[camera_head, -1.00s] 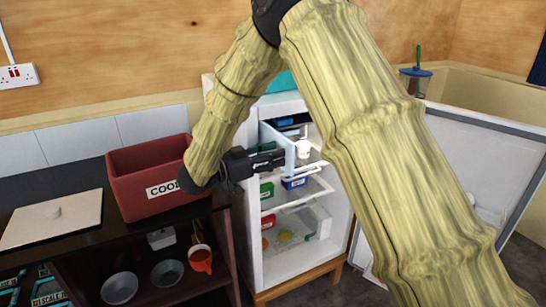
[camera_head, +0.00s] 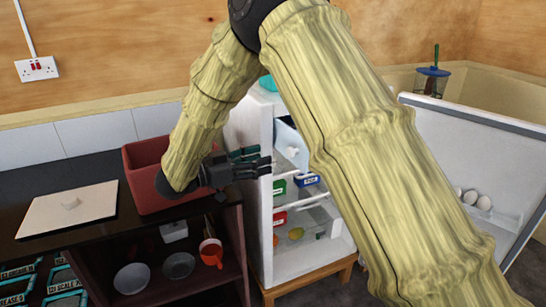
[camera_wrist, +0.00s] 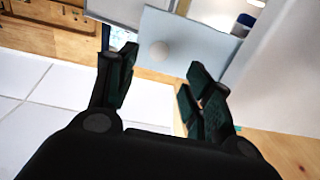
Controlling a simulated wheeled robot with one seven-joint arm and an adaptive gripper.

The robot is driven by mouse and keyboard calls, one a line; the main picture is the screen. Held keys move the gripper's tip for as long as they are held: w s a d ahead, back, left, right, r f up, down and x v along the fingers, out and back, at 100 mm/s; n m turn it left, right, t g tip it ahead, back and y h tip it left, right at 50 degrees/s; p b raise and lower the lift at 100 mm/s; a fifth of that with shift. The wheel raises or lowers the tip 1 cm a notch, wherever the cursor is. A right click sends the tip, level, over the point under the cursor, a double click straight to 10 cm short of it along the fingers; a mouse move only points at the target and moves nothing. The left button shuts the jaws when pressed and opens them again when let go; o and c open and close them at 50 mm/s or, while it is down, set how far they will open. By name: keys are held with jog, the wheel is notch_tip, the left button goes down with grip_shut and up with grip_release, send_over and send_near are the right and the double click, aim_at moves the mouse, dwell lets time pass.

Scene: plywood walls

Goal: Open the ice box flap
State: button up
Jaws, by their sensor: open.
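The ice box flap (camera_head: 287,137) is a pale blue panel with a round white knob, high inside the open white fridge (camera_head: 259,190). It seems to stand ajar in the head view, though my arm hides much of it and I cannot tell how far.
The fridge door (camera_head: 470,150) is wide open to the right. A red cooler box (camera_head: 142,170) and a pale lid (camera_head: 68,212) sit on the dark counter at left. Coloured containers, including a blue one (camera_head: 307,180), stand on the fridge shelves.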

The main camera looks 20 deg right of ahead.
jog(key=a, duration=0.3)
jog(key=shift+s, duration=0.3)
jog(key=d+f+n+t+y, duration=0.2)
jog(key=d+f+n+y, duration=0.1)
jog(key=f, duration=0.6)
jog(key=d+f+n+t+y, duration=0.2)
jog(key=d+f+n+t, duration=0.1)
jog(key=f, duration=0.7)
jog(key=d+f+n+t+y, duration=0.2)
jog(key=d+f+n+y, duration=0.15)
jog(key=f, duration=0.55)
jog(key=s+f+n+g+y, duration=0.2)
jog(key=s+f+n+y, duration=0.25)
jog(key=s+f, duration=0.9)
jog(key=s+f+g+y, duration=0.2)
jog(key=s+f+g, duration=0.2)
jog(key=s, duration=1.1)
jog(key=s+d+f+n+g+y, duration=0.1)
jog(key=s+f+g, duration=0.3)
jog(key=s, duration=1.1)
jog(key=shift+d+f+y, duration=0.3)
jog(key=shift+f+y, duration=0.3)
jog(key=shift+y, duration=0.3)
